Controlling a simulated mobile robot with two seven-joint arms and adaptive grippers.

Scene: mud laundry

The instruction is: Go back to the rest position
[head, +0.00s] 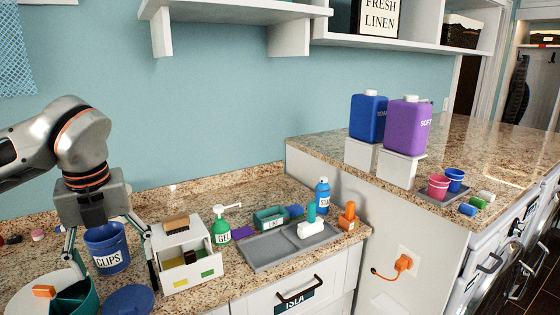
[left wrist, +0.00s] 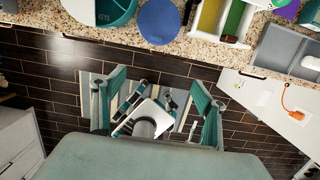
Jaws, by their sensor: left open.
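My left gripper (head: 112,272) hangs pointing down at the left of the head view, above the counter. Its fingers are spread wide and nothing is held between them. In the left wrist view its two teal and grey fingers (left wrist: 155,105) stand apart, with only the floor and parts of my own body seen between them. The blue CLIPS bucket (head: 108,260) shows behind the fingers; I cannot tell how close they are to it.
A small drawer box (head: 190,277), a green pump bottle (head: 221,232), a grey tray (head: 270,257) and a blue lid (head: 128,301) crowd the granite counter. A teal round container (head: 82,298) sits at front left. Dark tiled floor (left wrist: 50,90) lies before the counter.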

